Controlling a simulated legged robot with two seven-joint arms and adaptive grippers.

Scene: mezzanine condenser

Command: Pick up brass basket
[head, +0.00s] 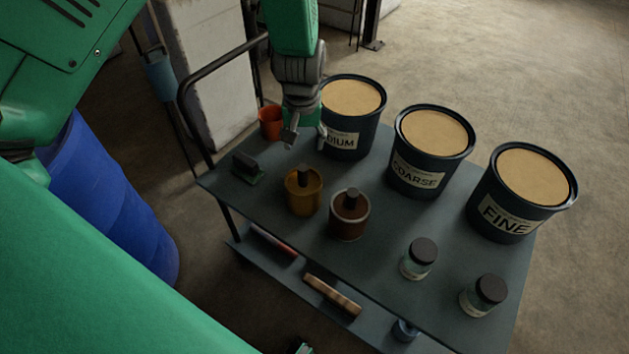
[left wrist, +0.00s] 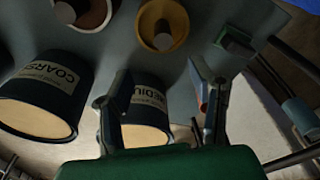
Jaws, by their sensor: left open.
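The brass basket (head: 302,200) is a golden-yellow round vessel with a dark post standing up in it. It stands upright on the grey cart top (head: 385,262). In the left wrist view the brass basket (left wrist: 158,40) is at the top centre, ahead of my fingers. My left gripper (head: 306,136) is open and empty, above the cart behind the basket and apart from it. In the left wrist view its two fingers (left wrist: 160,78) are spread with nothing between them.
A similar brown vessel (head: 349,222) stands close right of the basket. Buckets labelled MEDIUM (head: 346,142), COARSE (head: 416,178) and FINE (head: 507,213) line the far side. An orange cup (head: 270,124), a dark block (head: 247,168) and two lidded jars (head: 417,262) also stand on the cart.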

